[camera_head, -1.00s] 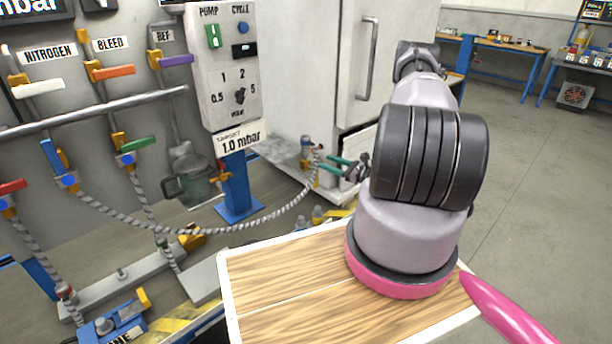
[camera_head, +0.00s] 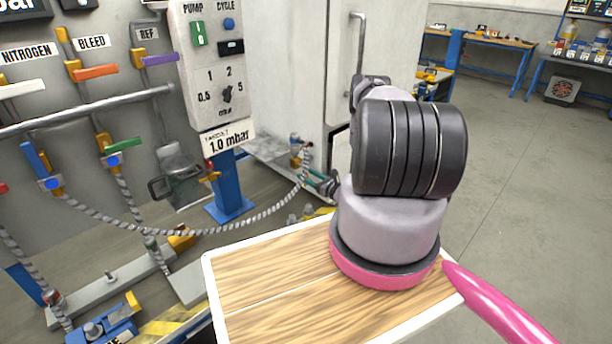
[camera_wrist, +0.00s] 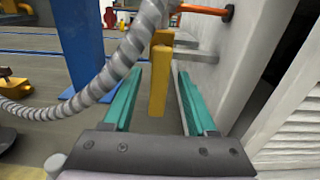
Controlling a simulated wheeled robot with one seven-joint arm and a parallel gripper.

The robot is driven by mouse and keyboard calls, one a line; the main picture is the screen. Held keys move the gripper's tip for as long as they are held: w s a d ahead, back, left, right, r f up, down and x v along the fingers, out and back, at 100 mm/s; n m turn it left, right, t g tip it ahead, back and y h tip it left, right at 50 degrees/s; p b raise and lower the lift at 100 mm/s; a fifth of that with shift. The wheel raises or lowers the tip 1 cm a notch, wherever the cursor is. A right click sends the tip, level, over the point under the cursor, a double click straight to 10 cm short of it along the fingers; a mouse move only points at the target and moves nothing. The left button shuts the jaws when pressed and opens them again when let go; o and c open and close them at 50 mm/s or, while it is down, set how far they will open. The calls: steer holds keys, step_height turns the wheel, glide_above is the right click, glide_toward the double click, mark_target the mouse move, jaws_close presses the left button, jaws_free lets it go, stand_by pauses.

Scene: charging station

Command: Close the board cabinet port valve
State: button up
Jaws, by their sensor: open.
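The port valve (camera_head: 303,155) sits low on the cabinet (camera_head: 290,75), where the striped hose (camera_head: 240,228) ends. In the head view it is small and partly covered by my gripper (camera_head: 318,178). In the wrist view, a yellow upright part (camera_wrist: 159,80), apparently the valve's lever, stands between the two teal fingers of my gripper (camera_wrist: 160,72). The fingers are apart, with a gap visible on both sides of it. Whether either finger touches it cannot be told. An orange-red part (camera_wrist: 203,10) shows above, near the cabinet wall.
The striped hose also crosses the left of the wrist view (camera_wrist: 110,75), close to the left finger. The cabinet wall (camera_wrist: 230,60) is close on the right. A blue post (camera_head: 230,190) stands left of the valve. A wooden tabletop (camera_head: 260,285) lies below my arm.

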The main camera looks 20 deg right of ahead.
steer(key=shift+w+a, duration=0.25)
steer(key=shift+w, duration=0.4)
jaws_close()
stand_by(1.0)
